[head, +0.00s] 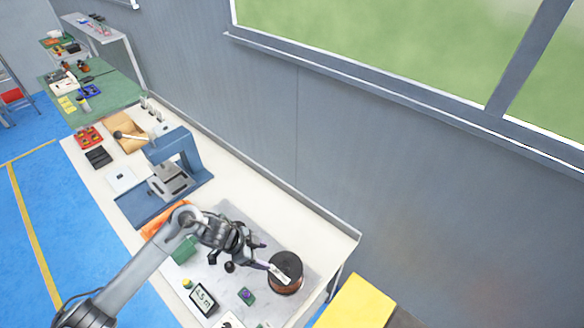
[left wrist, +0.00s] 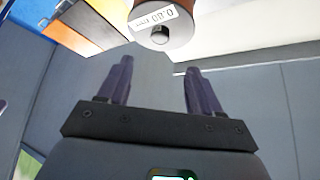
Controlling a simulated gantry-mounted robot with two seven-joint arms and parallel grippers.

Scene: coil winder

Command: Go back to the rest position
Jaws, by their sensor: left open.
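My left arm comes in from the left in the head view. My left gripper (head: 262,254) is over the near end of the workbench, beside a copper-coloured wire spool (head: 286,272) with a white label. In the left wrist view my left gripper (left wrist: 158,88) is open, its two dark fingers apart with nothing between them. The spool's labelled grey end (left wrist: 163,24) shows beyond the fingertips, apart from them. My right gripper is in neither view.
The white workbench (head: 98,181) runs along the grey wall. A blue press-like machine (head: 180,146) stands behind my arm. A yellow surface (head: 356,304) is at the right. Blue floor is open at left.

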